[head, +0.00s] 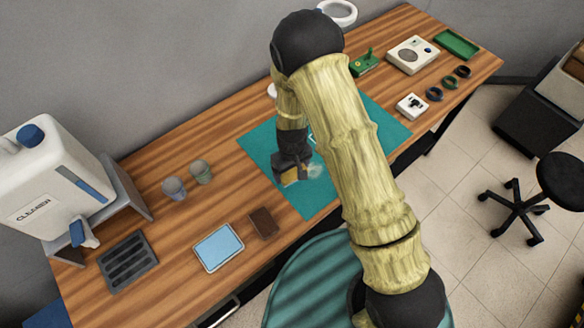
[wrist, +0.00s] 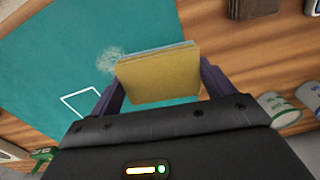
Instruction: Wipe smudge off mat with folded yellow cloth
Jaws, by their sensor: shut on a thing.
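My gripper (head: 291,172) is shut on the folded yellow cloth (wrist: 160,77), which sits between its two fingers in the wrist view. The cloth (head: 290,177) also shows in the head view, low over the teal mat (head: 260,150). The smudge (wrist: 110,60) is a pale, whitish patch on the mat, just beyond the cloth's upper left corner in the wrist view. In the head view the smudge (head: 314,171) lies just right of the cloth. I cannot tell whether the cloth touches the mat. My arm hides the middle of the mat.
Two cups (head: 187,179) stand left of the mat. A brown block (head: 264,222) and a blue-topped tray (head: 219,248) lie near the front edge. A large cleaner jug (head: 45,170) stands at the left. A white device (head: 411,106) and dark rings (head: 448,84) are on the right.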

